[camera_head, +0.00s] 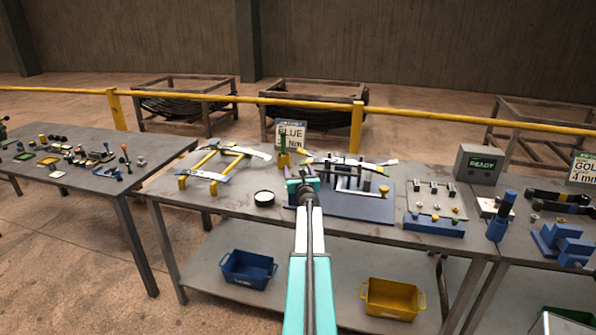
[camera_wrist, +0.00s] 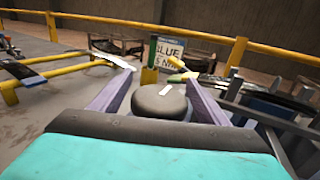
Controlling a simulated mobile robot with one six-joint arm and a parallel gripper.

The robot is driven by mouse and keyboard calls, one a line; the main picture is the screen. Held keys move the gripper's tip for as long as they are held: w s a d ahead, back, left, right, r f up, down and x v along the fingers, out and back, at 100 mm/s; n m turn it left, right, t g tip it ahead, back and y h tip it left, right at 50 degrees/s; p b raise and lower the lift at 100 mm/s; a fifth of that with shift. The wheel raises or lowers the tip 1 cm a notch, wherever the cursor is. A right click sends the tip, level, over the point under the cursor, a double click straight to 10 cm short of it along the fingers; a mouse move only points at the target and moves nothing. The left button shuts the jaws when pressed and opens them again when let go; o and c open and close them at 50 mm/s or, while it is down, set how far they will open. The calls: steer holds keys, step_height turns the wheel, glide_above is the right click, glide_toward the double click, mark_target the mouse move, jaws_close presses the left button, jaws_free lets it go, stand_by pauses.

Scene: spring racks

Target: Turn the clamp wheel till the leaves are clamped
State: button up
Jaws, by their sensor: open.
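A round dark knob, which looks like the clamp wheel (camera_wrist: 152,101), has a white mark on top and sits between the fingers of my gripper (camera_wrist: 160,72) in the wrist view. The fingers stand open on either side; I cannot tell whether they touch it. In the head view my gripper (camera_head: 306,180) is at the left end of the clamp fixture (camera_head: 365,207), which has a blue base and grey uprights, and my arm hides the wheel. The leaves (camera_head: 343,161) lie across the fixture; I cannot tell how tightly they are held.
A yellow frame (camera_head: 206,161) and a black round dish (camera_head: 264,197) are on the bench to the left. A READY box (camera_head: 480,162) and a blue block with pegs (camera_head: 435,226) stand to the right. A BLUE sign (camera_head: 291,134) stands behind my gripper.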

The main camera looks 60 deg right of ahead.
steer(key=c, duration=1)
steer(key=shift+c, duration=0.2)
